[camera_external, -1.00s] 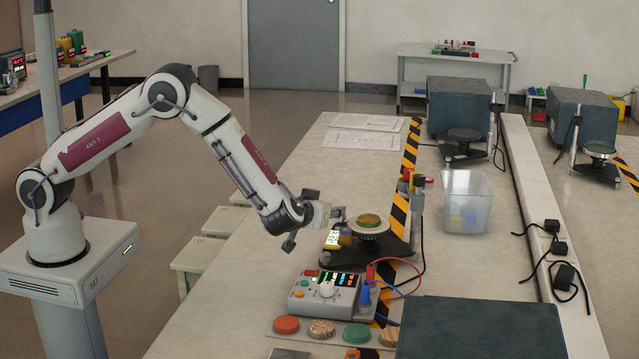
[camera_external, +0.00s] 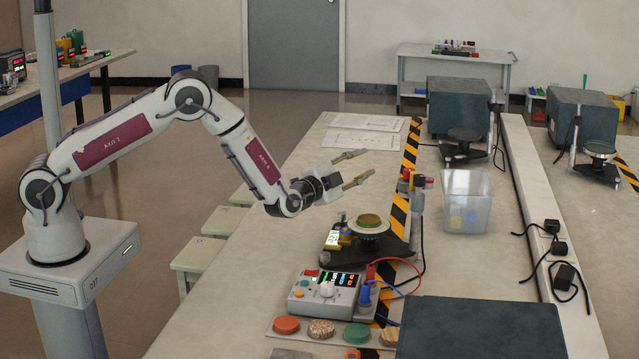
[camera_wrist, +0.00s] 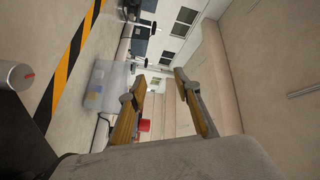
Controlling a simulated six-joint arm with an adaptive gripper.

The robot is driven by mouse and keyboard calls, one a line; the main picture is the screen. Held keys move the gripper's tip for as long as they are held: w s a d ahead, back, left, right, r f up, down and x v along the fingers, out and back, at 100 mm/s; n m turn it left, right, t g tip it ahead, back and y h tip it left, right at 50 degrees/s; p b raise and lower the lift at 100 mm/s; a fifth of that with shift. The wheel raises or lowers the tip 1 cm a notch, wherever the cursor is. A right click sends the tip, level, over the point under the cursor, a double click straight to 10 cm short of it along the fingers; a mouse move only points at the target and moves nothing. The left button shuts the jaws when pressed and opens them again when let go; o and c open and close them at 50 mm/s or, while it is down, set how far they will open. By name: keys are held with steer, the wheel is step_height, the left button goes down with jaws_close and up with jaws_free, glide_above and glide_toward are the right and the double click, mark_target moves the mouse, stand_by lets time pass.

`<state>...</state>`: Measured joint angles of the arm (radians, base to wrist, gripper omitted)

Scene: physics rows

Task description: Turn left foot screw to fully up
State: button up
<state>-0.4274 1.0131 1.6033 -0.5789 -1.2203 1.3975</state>
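The apparatus stands on the bench in the external view, with a dark base (camera_external: 390,250) and a round platform (camera_external: 368,223) on top. A small brass-coloured screw (camera_external: 345,238) shows at its left, beside a lit yellow-green display (camera_external: 332,239); I cannot read the screw's height. My gripper (camera_external: 371,162) is above and behind the apparatus, apart from it, pointing right. Its two fingers are spread and empty. In the wrist view my gripper (camera_wrist: 160,75) is also open with nothing between the fingers. A silver knob with a red mark (camera_wrist: 15,75) shows at the left edge there; I cannot tell which part it is.
A control box (camera_external: 325,290) with red and blue cables stands in front of the apparatus. A clear bin (camera_external: 466,200) is to the right, also in the wrist view (camera_wrist: 103,85). A dark panel (camera_external: 480,328) lies at the front right. Papers (camera_external: 365,135) lie on the bench's far end.

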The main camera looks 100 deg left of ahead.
steer(key=a+m+t+h, duration=0.2)
steer(key=m+t, duration=0.1)
steer(key=m, duration=0.2)
steer(key=m+t+h, duration=0.4)
steer(key=m+h, duration=1.3)
steer(key=m, duration=1.4)
glide_toward(342, 213)
steer(key=shift+w+f, duration=0.1)
steer(key=shift+w, duration=0.95)
steer(key=shift+w+d, duration=0.1)
steer(key=shift+w, duration=0.05)
steer(key=shift+w+d, duration=0.2)
steer(key=shift+w, duration=1.05)
steer(key=shift+w+d, duration=0.2)
steer(key=shift+w, duration=1.05)
steer(key=shift+w+d, duration=0.25)
steer(key=shift+w, duration=1)
jaws_close()
